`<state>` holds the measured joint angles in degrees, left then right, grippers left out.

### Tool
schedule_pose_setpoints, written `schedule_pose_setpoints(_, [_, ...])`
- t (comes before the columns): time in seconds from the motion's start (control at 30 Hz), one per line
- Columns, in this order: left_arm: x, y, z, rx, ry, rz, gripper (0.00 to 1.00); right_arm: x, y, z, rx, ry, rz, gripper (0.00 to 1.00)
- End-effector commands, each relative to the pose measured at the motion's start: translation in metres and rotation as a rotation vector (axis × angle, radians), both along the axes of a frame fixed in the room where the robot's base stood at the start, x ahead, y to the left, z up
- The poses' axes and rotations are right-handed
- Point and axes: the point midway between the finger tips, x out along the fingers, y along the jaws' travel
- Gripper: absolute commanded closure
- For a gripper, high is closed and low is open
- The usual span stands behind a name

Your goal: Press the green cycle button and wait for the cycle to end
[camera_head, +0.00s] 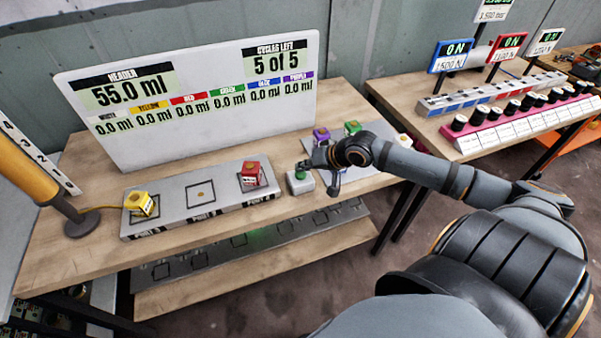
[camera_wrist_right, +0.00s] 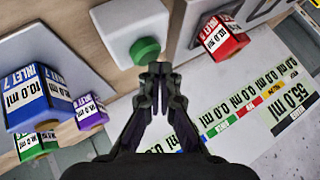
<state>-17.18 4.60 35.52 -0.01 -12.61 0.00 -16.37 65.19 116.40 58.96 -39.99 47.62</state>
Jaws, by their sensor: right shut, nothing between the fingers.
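The green cycle button (camera_head: 300,175) sits on a small white box on the wooden table, in front of the white display board (camera_head: 200,100). In the right wrist view the round green button (camera_wrist_right: 146,50) is just beyond my fingertips. My right gripper (camera_head: 305,165) is shut and empty, with its fingertips (camera_wrist_right: 160,69) close beside the button; I cannot tell whether they touch. The board reads header 55.0 ml, cycles left 5 of 5, and 0.0 ml for each colour. My left gripper is not in view.
A grey tray (camera_head: 215,213) left of the button holds a yellow block (camera_head: 142,204) and a red block (camera_head: 252,173). Purple (camera_head: 321,135), green (camera_head: 353,127) and blue blocks (camera_wrist_right: 38,95) stand right of the button, near my arm. A second table (camera_head: 440,125) with switches is at right.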

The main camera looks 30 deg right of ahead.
Motion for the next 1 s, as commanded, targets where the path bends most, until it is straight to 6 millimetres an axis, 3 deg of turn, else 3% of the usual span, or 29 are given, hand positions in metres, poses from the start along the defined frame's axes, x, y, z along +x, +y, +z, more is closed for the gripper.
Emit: schedule_pose_setpoints(1.0, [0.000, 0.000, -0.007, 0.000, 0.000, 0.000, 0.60, 0.000, 0.000, -0.011, 0.000, 0.000, 0.000, 1.00])
